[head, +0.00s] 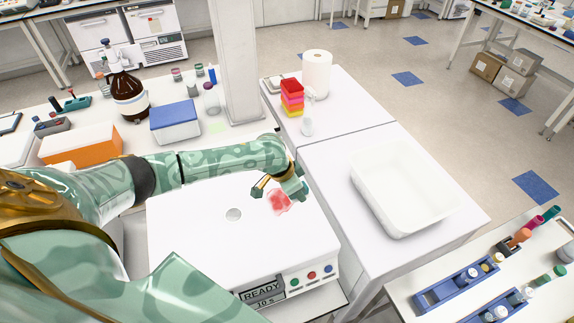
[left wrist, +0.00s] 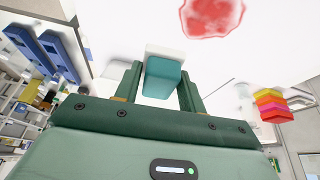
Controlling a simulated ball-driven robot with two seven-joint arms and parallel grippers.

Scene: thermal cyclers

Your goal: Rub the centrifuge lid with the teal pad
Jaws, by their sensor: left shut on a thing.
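The centrifuge (head: 190,245) has a flat white lid with a small round grey spot and a READY display on its front. A red, blotchy stain (head: 279,203) lies on the lid near its right side; it also shows in the left wrist view (left wrist: 212,16). My left gripper (head: 279,190) is over the lid, right by the stain. In the left wrist view it is shut on the teal pad (left wrist: 163,78), a small block with a white part and a teal part. I cannot tell whether the pad touches the lid. My right gripper is not in view.
A white tray (head: 362,190) stands on the side table to the right. Stacked coloured boxes (head: 292,98) and a paper roll (head: 317,74) stand behind. A blue box (head: 175,124), a brown bottle (head: 128,98) and an orange box (head: 80,148) are at the back left. Blue tube racks (head: 455,285) are at the lower right.

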